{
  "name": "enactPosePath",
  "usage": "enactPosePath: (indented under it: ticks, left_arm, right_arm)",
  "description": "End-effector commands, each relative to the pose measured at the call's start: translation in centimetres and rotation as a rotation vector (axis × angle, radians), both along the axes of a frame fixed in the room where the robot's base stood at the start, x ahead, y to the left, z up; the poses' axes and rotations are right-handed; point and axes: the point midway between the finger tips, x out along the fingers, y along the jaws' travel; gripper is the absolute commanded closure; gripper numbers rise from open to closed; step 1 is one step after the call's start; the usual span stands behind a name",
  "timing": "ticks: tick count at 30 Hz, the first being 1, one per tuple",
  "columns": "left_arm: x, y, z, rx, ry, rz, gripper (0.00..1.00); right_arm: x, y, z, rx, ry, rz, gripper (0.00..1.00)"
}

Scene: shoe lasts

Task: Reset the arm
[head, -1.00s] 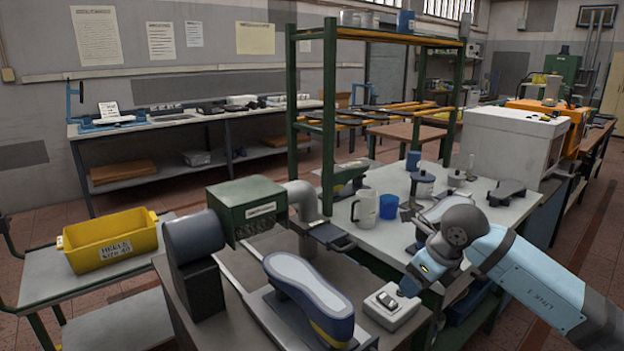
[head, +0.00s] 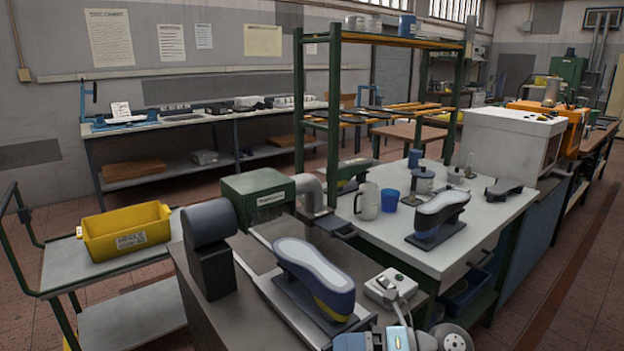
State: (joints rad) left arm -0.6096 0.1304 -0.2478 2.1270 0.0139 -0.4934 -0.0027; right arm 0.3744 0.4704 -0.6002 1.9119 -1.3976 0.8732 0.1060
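Part of my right arm (head: 400,338) shows at the bottom edge, right of centre, in pale blue and grey. A narrow grey part reaches up from it over the front of a small light switch box (head: 384,284). I cannot make out two separate fingertips there, nor whether the gripper is open or shut or touching the box. My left arm and gripper are not in view.
A grey shoe last with a blue-grey side (head: 316,274) stands on the near bench, left of the box. A green-and-grey machine (head: 257,196) is behind it. Another last (head: 440,214), a mug (head: 367,201) and a blue cup (head: 390,200) stand on the table beyond. A yellow bin (head: 127,231) is at left.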

Motion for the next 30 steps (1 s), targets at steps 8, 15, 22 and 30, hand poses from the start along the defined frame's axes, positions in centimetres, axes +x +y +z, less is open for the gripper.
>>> enactPosePath:
  ticks: [8,15,22,30]
  left_arm:
    - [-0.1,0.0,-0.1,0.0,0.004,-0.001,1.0]
    - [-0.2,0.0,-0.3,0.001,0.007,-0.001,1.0]
    - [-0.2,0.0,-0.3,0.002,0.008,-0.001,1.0]
    - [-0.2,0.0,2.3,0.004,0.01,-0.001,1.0]
  right_arm:
    - [-2.1,-3.0,-1.8,0.708,0.599,-0.419,0.43]
    - [-5.3,-9.1,-11.7,1.048,1.207,-0.896,0.43]
    - [-11.9,-11.8,-20.1,1.136,1.657,-1.217,0.43]
    - [-17.3,-12.5,-21.9,1.131,1.935,-1.388,0.43]
